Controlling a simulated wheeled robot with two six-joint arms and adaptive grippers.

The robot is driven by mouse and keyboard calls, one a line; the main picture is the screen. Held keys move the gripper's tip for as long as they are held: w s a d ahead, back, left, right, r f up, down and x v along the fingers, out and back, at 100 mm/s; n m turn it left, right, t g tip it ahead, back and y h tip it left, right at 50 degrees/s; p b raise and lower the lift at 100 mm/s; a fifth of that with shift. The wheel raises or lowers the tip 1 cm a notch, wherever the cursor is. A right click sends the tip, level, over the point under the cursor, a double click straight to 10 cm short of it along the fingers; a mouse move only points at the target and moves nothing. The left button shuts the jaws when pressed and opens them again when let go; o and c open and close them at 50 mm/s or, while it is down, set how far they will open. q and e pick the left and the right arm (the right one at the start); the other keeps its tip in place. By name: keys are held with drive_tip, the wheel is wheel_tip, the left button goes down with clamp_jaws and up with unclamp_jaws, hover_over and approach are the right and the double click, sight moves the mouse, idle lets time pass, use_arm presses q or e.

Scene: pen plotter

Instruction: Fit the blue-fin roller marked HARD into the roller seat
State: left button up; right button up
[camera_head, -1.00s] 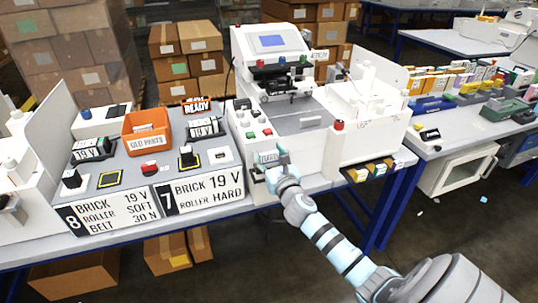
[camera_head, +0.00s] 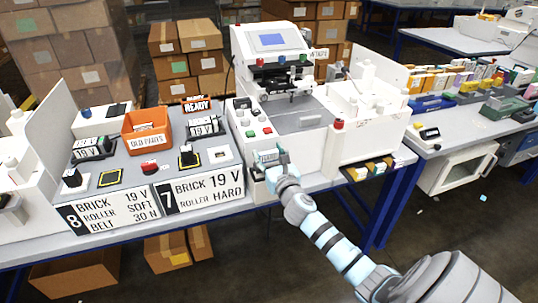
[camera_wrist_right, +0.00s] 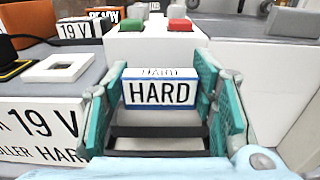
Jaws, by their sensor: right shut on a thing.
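The roller marked HARD (camera_wrist_right: 160,92) shows in the right wrist view as a white block with blue edges and black lettering. It sits between the two teal fingers of my right gripper (camera_wrist_right: 165,105), which is shut on it. In the head view my right gripper (camera_head: 268,157) is at the front edge of the bench, below the machine's button panel. The roller's lower part is hidden by the gripper. I cannot tell for certain which part is the roller seat. My left gripper is out of view.
The white machine (camera_head: 268,48) with a screen stands behind the gripper. A white square frame with a dark opening (camera_head: 220,154) lies left of it. An orange OLD PARTS bin (camera_head: 146,127) and the sign reading ROLLER HARD (camera_head: 203,192) are farther left. Small cartons (camera_head: 375,168) are at the right.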

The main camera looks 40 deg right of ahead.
drive_tip(key=shift+f+b, duration=0.85)
drive_tip(key=shift+f, duration=0.25)
drive_tip(key=o, duration=1.4)
drive_tip(key=shift+s, duration=0.1)
drive_tip(key=v, duration=1.2)
